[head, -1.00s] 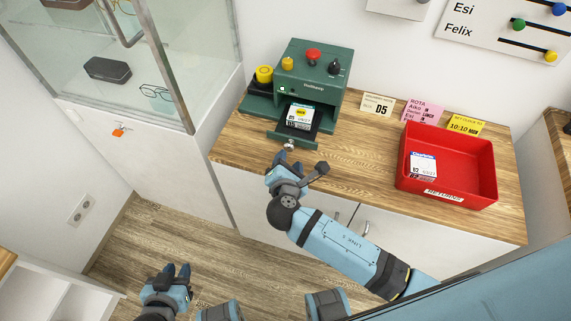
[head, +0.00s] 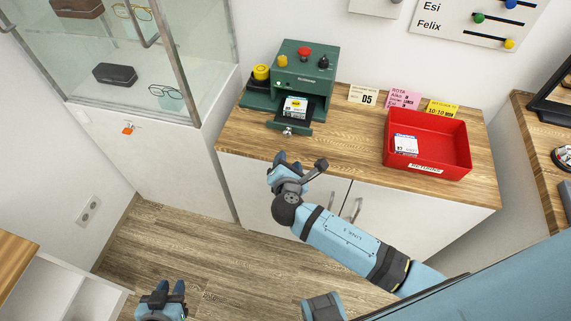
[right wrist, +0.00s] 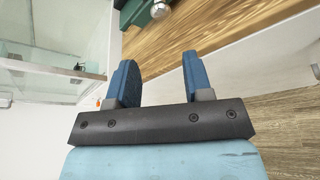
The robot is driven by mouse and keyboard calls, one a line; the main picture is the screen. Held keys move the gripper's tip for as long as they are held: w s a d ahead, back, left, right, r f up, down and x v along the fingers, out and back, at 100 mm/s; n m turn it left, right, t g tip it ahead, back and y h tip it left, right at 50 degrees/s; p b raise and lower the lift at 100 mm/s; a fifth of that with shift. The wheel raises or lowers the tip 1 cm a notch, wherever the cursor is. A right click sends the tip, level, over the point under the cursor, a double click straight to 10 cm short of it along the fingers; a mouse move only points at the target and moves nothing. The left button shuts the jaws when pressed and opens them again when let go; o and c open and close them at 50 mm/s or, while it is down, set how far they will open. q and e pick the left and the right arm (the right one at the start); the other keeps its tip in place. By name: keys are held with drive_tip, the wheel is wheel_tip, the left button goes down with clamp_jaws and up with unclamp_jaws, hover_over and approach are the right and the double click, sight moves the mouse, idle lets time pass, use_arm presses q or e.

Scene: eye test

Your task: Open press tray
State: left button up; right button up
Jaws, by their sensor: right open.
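The green press (head: 305,72) stands at the back left of the wooden counter. Its press tray (head: 303,129) is pulled out at the front, with a round metal knob (head: 287,132) on its face. A white and yellow labelled item (head: 295,108) lies in the tray. My right gripper (head: 287,160) is open and empty, in front of the knob and apart from it. In the right wrist view the open fingers (right wrist: 158,65) have nothing between them; the knob (right wrist: 160,10) is at the top edge. My left gripper (head: 169,288) is open and empty, low at the bottom left.
A red bin (head: 455,173) with a white labelled item (head: 406,146) stands on the counter (head: 345,140) at right. Small cards (head: 362,95) stand behind it. A glass cabinet (head: 185,60) is at left. Counter between tray and bin is clear.

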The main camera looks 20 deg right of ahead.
use_arm(q)
drive_tip(key=shift+s+a+r, duration=0.25)
drive_tip(key=shift+s+r, duration=0.05)
drive_tip(key=shift+r, duration=0.15)
use_arm(e)
drive_tip(key=shift+s+r, duration=0.1)
drive_tip(key=shift+s, duration=0.2)
use_arm(q)
wheel_tip(320, 180, up, 8)
drive_tip(key=p, duration=0.8)
drive_tip(key=shift+a+f, duration=0.25)
use_arm(e)
drive_tip(key=s+d+m+g+y, duration=0.1)
drive_tip(key=s+m+y, duration=0.3)
drive_tip(key=s+m, duration=0.6)
drive_tip(key=s+d+r+m+g+y, duration=0.1)
drive_tip(key=s+m+y, duration=0.3)
drive_tip(key=s+m, duration=0.7)
drive_tip(key=shift+d+r+g, duration=0.25)
drive_tip(key=shift+d+g, duration=0.15)
use_arm(q)
drive_tip(key=shift+d, duration=0.15)
